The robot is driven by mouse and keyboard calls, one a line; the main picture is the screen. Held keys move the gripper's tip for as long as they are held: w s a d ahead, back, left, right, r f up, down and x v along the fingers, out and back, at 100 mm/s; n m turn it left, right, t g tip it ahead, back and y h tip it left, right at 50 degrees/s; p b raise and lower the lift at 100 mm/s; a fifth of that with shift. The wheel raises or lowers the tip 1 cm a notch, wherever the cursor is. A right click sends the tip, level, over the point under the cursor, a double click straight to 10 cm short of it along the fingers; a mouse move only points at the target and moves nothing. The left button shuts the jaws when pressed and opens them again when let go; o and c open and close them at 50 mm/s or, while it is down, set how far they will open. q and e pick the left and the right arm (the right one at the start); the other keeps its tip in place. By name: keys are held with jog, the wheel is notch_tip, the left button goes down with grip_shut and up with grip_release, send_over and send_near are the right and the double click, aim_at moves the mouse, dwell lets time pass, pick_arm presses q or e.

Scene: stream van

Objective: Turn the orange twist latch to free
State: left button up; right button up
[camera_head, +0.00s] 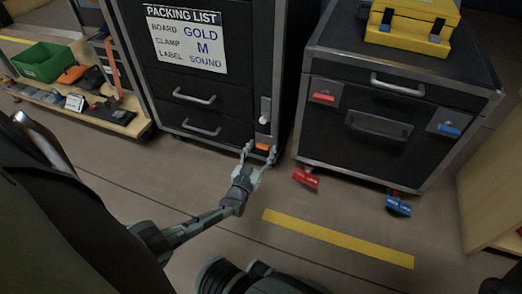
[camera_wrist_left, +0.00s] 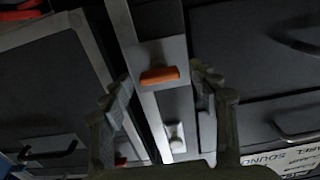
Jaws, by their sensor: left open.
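The orange twist latch (camera_head: 263,146) sits low on the narrow strip at the right edge of the black drawer case (camera_head: 187,65). In the left wrist view the orange latch (camera_wrist_left: 159,75) lies crosswise, slightly tilted, on a grey plate (camera_wrist_left: 172,50). My left gripper (camera_head: 260,151) is open in front of it, one finger on each side. In the left wrist view the fingers of my left gripper (camera_wrist_left: 160,80) stand apart with the latch between them in the picture. Whether they touch it cannot be told. My right gripper is not in view.
A white latch (camera_head: 265,110) is above the orange one. A second black case (camera_head: 395,110) with red and blue latches stands to the right, a yellow box (camera_head: 412,25) on top. A green bin (camera_head: 42,62) is at the left.

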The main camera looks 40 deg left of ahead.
pick_arm(q)
jog(key=c, duration=1.2)
jog(key=shift+o, duration=0.2)
jog(key=shift+a+f+n+b, duration=0.1)
jog(key=shift+n+b, duration=0.75)
jog(key=shift+n, duration=3.55)
jog(key=shift+f+n+b, duration=0.1)
jog(key=shift+n+b, duration=0.7)
jog(key=shift+n, duration=3.6)
jog(key=shift+n, duration=0.3)
jog(key=o, duration=1.2)
jog(key=shift+c, duration=0.2)
